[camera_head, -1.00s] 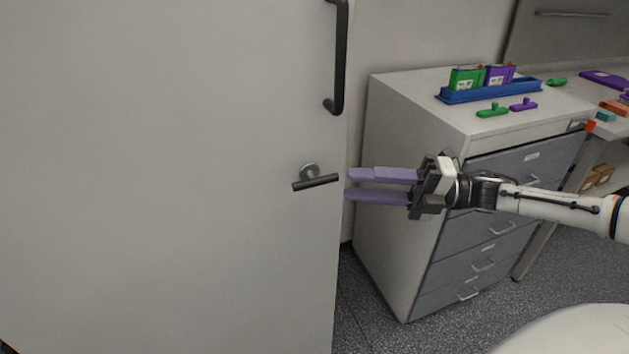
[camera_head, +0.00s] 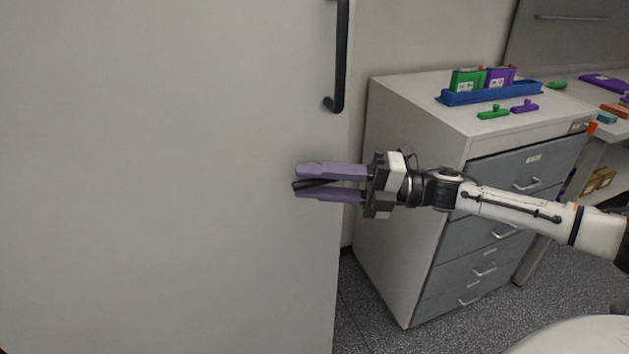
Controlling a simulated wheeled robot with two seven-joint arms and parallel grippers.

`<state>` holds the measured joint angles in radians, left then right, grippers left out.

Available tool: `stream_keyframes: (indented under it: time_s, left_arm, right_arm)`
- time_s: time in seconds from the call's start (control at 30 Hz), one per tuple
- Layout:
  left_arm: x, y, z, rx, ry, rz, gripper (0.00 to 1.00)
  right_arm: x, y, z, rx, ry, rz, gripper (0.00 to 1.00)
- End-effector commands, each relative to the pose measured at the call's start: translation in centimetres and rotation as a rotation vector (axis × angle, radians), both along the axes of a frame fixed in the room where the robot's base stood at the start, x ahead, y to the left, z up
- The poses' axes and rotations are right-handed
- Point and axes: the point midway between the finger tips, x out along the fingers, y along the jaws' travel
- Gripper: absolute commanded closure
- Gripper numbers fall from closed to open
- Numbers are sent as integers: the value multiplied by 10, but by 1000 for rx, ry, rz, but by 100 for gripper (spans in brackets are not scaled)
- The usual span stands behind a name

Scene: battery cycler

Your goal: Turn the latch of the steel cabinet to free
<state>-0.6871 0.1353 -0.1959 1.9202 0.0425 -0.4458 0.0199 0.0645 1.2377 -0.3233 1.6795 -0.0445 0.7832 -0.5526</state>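The steel cabinet's pale door (camera_head: 150,180) fills the left of the view. Its latch is a dark lever (camera_head: 299,186), close to level with its left end slightly lower. My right gripper (camera_head: 300,182) reaches in from the right, its purple fingers above and below the lever. The gap between the fingers looks about as wide as before, so it seems open around the lever; contact cannot be told. The upper finger hides the latch's round base. My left gripper is out of view.
A dark vertical pull handle (camera_head: 342,60) is on the door above the latch. A drawer cabinet (camera_head: 400,180) stands to the right, under my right arm. On it are a blue tray (camera_head: 490,94) and small green and purple pieces. Grey floor shows below.

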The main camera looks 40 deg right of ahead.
Motion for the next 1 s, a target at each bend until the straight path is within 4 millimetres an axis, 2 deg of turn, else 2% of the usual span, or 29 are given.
stream_keyframes:
  time_s: [0.1,0.3,0.67,1.0]
  left_arm:
    - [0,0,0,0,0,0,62]
    - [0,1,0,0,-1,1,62]
    - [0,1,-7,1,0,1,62]
    - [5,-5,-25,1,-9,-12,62]
  right_arm:
    - [0,0,0,0,0,0,70]
    - [0,0,0,0,0,0,100]
    - [-1,0,-3,43,-10,1,100]
    - [0,0,-6,271,-66,-1,100]
